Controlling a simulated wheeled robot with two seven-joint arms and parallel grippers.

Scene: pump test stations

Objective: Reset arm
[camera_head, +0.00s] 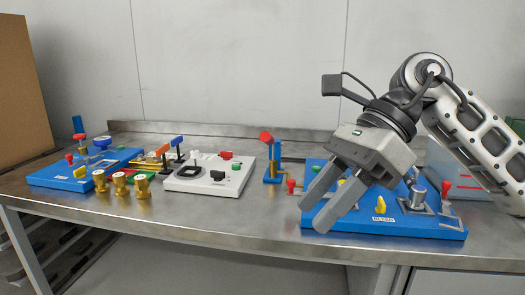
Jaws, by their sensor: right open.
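My right arm (470,120) comes in from the right, raised over the right end of the bench. My right gripper (318,208) is open and empty, its two grey fingers pointing down and to the left. It shows in front of the blue station board (340,220) on the right and hides part of it. I cannot tell whether the fingertips touch anything. A yellow knob (380,206), a silver cylinder (417,196) and a red-topped lever (446,188) stand on that board. My left gripper is not in view.
A blue board (70,172) with knobs is at the far left. A blue stand with a red knob (266,137) is near my gripper. The metal bench front (230,225) is clear.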

